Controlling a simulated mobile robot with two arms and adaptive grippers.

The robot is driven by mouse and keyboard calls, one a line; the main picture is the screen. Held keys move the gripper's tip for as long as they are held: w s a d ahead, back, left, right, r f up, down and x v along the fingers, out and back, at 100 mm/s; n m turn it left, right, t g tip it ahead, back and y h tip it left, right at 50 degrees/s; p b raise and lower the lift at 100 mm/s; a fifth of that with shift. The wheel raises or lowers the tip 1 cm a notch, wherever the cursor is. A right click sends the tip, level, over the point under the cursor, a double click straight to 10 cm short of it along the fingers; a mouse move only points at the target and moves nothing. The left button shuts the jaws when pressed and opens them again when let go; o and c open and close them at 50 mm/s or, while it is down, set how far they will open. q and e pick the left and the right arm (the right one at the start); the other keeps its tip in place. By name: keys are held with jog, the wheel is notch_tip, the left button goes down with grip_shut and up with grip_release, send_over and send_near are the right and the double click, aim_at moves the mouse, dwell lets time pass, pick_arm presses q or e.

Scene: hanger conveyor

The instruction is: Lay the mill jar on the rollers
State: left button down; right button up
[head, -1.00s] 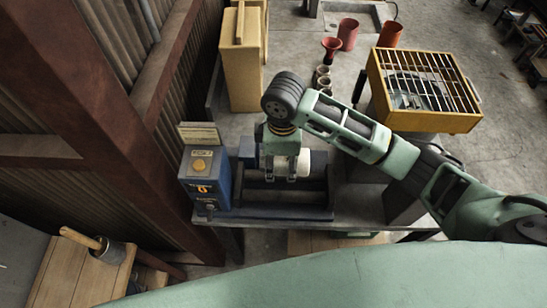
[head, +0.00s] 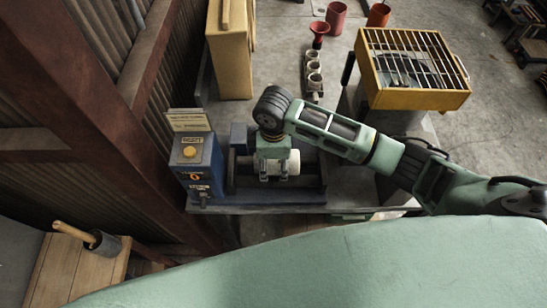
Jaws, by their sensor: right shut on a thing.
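The mill jar (head: 294,158) is a pale, white cylinder lying on its side, its length running left to right. My right gripper (head: 273,178) comes down over its middle from above and is shut on it, hiding part of it. The jar is at the dark rollers (head: 309,181) of the blue-framed roller stand; I cannot tell whether it rests on them or is held just above. My left gripper is not in view.
A blue control box (head: 196,170) with an orange button stands at the stand's left end. A yellow crate with a wire grid (head: 418,70) is at the back right. Cups and a red funnel (head: 319,29) stand behind. A rust-red steel column (head: 112,120) is on the left.

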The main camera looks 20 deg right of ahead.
jog(key=shift+f, duration=0.2)
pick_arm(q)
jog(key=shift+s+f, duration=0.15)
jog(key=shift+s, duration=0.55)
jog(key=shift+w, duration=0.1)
pick_arm(e)
jog(key=o, duration=1.9)
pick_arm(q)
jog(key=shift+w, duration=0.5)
pick_arm(e)
jog(key=shift+o, duration=0.2)
